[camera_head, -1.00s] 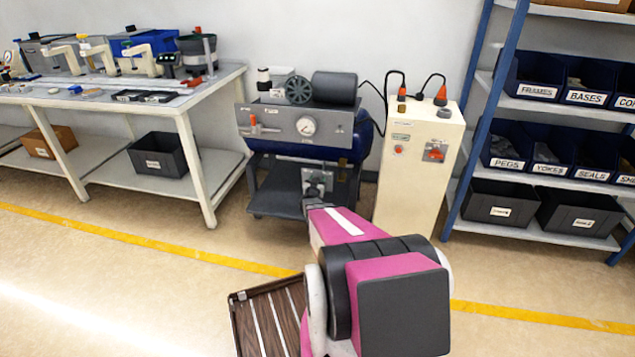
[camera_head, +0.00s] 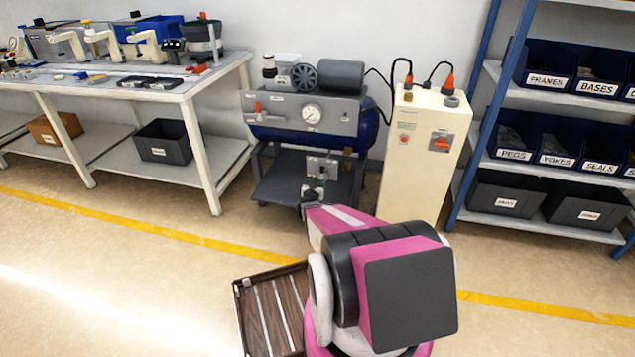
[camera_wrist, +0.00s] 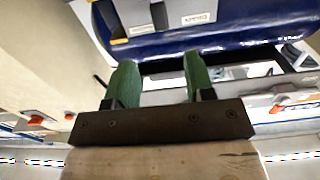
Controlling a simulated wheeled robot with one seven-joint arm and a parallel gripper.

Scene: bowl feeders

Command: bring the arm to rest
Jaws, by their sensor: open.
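My gripper (camera_wrist: 155,85) shows in the wrist view with its two green fingers apart and nothing between them. Beyond the fingers is the dark blue tank of the compressor cart, close to the picture's top. In the head view my pink and black arm reaches forward from the bottom middle, pointing at the front of the compressor cart (camera_head: 273,190). The arm's end (camera_head: 317,190) appears small and dark in front of the cart's lower part; its fingers cannot be made out there.
A cream cabinet (camera_head: 410,180) with cables stands right of the cart. A blue shelf rack (camera_head: 470,170) with labelled bins is at the right. A workbench (camera_head: 222,80) with bowl feeders is at the left. Open floor (camera_head: 130,270) lies at the front left.

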